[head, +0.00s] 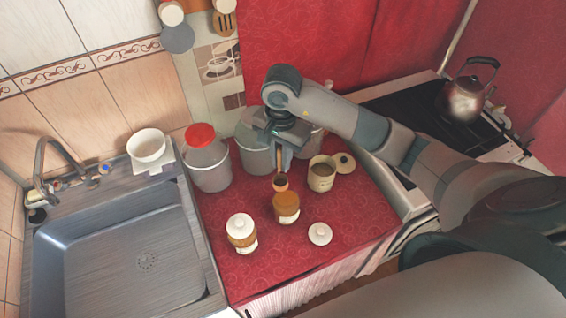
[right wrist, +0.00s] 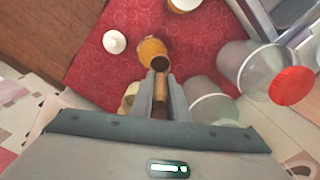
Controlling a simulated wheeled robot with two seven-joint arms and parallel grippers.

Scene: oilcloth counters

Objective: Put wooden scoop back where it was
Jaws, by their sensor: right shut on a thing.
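My right gripper (head: 281,158) is shut on the wooden scoop (head: 280,182) by its handle, with the scoop's bowl hanging down over the red counter. In the right wrist view the scoop's dark round bowl (right wrist: 160,64) shows beyond the fingertips (right wrist: 160,82), close to an orange-brown jar (right wrist: 152,46). In the head view that orange-brown jar (head: 287,204) stands just in front of and below the scoop; whether they touch I cannot tell. An open cream jar (head: 321,178) with brownish contents stands to the right of the scoop. My left gripper is not in view.
A white-lidded jar (head: 241,235) and a loose white lid (head: 320,234) are at the front. Another lid (head: 345,162) lies behind the open jar. A red-lidded container (head: 210,170) stands left, beside the sink (head: 120,262). Hanging utensils (head: 178,38) and a kettle (head: 462,100) are farther back.

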